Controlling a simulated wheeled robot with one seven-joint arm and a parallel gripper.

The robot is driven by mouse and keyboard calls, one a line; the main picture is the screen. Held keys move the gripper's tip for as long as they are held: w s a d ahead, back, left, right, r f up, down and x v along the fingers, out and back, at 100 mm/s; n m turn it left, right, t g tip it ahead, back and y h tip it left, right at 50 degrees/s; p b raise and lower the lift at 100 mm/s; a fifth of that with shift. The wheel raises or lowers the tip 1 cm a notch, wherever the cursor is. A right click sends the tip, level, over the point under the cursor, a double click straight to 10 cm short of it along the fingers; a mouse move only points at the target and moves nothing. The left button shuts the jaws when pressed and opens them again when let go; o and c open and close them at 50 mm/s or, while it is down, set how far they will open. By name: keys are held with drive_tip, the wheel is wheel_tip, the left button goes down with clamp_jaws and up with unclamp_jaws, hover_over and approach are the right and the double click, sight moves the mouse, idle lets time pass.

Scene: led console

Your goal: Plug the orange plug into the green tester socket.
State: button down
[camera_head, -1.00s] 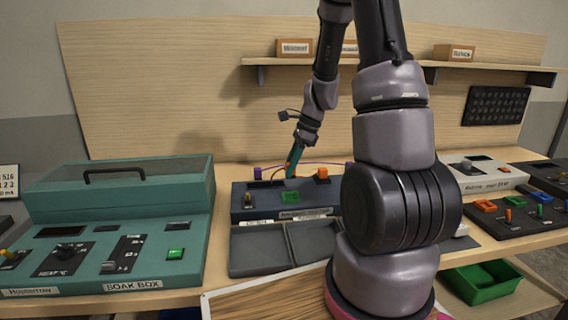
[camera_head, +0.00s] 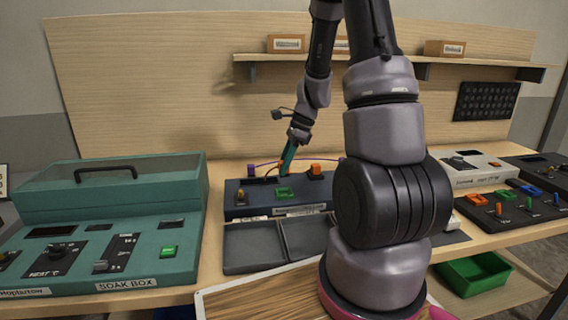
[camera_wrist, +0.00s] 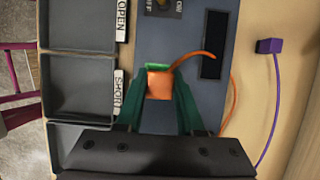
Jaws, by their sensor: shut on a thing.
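The orange plug (camera_wrist: 160,84) is held between the green fingertips of my gripper (camera_wrist: 159,98) in the wrist view, with an orange cable running from it. The green tester socket (camera_wrist: 157,67) shows just beyond the plug and is partly covered by it. In the head view my gripper (camera_head: 284,170) is above the back part of the dark blue tester, and the green socket (camera_head: 284,193) is in front of and below the fingertips. The plug looks above the socket; the exact gap cannot be told.
A purple plug (camera_wrist: 270,45) with its cable lies behind the tester (camera_head: 240,211). An orange block (camera_head: 316,169) stands at the tester's back right. Grey trays (camera_head: 254,246) lie in front. The soak box (camera_head: 105,258) is at left, and a console with coloured sockets (camera_head: 515,207) is at right.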

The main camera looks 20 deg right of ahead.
sight(279, 195)
drive_tip(key=shift+f, duration=3.4)
idle(2.0)
drive_tip(key=shift+c, duration=2.2)
unclamp_jaws()
drive_tip(key=shift+s, duration=0.1)
drive_tip(key=shift+f, duration=0.1)
drive_tip(key=shift+c, duration=0.6)
drive_tip(key=shift+o, duration=1)
drive_tip(key=shift+r, duration=3.6)
